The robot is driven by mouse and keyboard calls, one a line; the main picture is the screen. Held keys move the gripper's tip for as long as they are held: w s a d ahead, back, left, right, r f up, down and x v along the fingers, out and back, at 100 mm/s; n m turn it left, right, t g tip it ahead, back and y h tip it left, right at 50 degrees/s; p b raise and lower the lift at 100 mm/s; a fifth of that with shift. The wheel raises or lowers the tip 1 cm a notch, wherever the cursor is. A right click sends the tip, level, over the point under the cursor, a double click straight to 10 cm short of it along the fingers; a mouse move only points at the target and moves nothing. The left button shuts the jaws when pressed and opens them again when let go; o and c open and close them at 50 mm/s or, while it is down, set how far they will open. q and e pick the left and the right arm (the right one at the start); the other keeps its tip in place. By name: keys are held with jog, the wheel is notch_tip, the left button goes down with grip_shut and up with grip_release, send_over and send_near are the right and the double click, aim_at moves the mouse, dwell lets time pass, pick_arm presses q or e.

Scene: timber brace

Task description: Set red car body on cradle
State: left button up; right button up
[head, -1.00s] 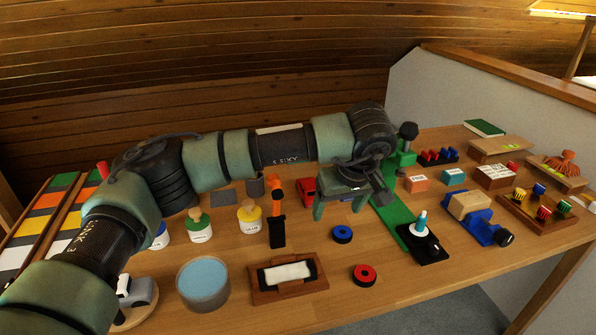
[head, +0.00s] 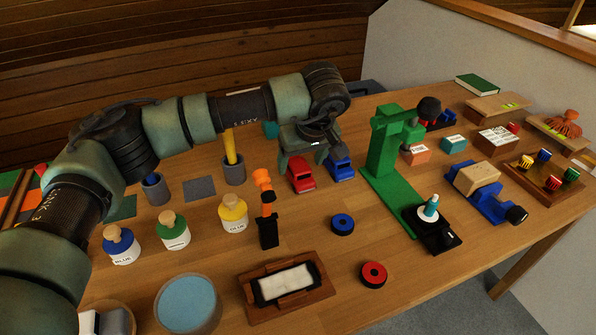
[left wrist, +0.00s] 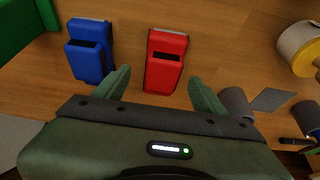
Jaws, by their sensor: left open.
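The red car body (head: 301,174) sits on the table, partly under my left gripper (head: 309,154). In the left wrist view the red car body (left wrist: 165,60) lies between and just beyond the two fingers of the left gripper (left wrist: 160,76), with a dark opening in its top. The gripper is open and empty. A blue car body (head: 341,168) stands to the right of the red one; it is on the left in the wrist view (left wrist: 91,50). A wooden frame with a white pad (head: 250,297) lies at the front; I cannot tell whether it is the cradle. My right gripper is out of view.
A green press (head: 383,155) stands right of the cars. Blue (head: 342,224) and red (head: 373,274) rings lie nearer the front. Bare table lies between the cars and the blue ring.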

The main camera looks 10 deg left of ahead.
aim_at(299, 165)
pick_arm(q)
jog(key=x, duration=0.3)
jog(key=shift+a+f, duration=0.1)
jog(key=shift+f, duration=0.1)
jog(key=shift+r, duration=0.1)
jog(key=c, duration=1.5)
